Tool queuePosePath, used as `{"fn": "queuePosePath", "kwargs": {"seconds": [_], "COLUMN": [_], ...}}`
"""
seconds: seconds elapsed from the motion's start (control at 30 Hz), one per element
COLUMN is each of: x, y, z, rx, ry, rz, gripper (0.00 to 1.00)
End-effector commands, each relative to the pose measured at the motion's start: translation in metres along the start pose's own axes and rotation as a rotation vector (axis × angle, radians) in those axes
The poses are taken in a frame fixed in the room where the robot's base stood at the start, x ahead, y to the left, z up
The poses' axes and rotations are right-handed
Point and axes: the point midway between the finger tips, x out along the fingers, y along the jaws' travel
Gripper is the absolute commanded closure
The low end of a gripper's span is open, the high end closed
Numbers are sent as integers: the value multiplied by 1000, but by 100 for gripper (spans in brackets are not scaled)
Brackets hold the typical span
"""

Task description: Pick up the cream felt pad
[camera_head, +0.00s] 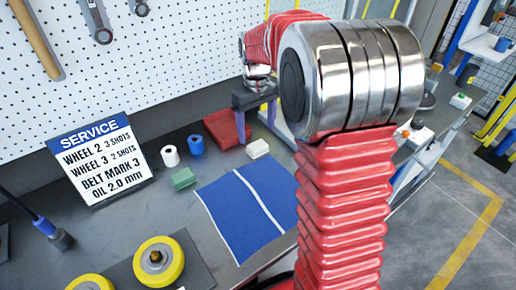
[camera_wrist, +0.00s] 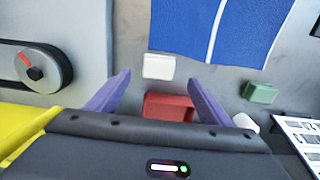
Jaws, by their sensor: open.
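The cream felt pad (camera_head: 257,149) is a small pale block lying on the grey bench, between the red tray and the blue mat. In the wrist view the pad (camera_wrist: 158,66) sits just beyond my fingertips, roughly centred between them. My gripper (camera_wrist: 158,74) is open and empty, with its two purple fingers spread to either side. In the head view my gripper (camera_head: 254,117) hangs near the red tray, behind the pad, partly hidden by my arm.
A red tray (camera_head: 227,127) lies under my gripper. A green pad (camera_head: 183,178), a white spool (camera_head: 170,155) and a blue spool (camera_head: 196,145) stand to the left. A blue mat (camera_head: 222,205) lies in front. A belt pulley (camera_wrist: 38,72) is at left in the wrist view.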

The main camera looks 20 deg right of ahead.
Motion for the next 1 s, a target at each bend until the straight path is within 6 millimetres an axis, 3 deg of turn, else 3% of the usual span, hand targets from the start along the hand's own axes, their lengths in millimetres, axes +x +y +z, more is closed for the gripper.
{"fn": "queuePosePath", "kwargs": {"seconds": [0.5,0.8,1.0], "x": [12,48,61], "y": [0,2,2], "z": [0,-1,-1], "rx": [-1,-1,-1], "ry": [-1,-4,0], "rz": [0,-2,0], "gripper": [27,27,27]}}
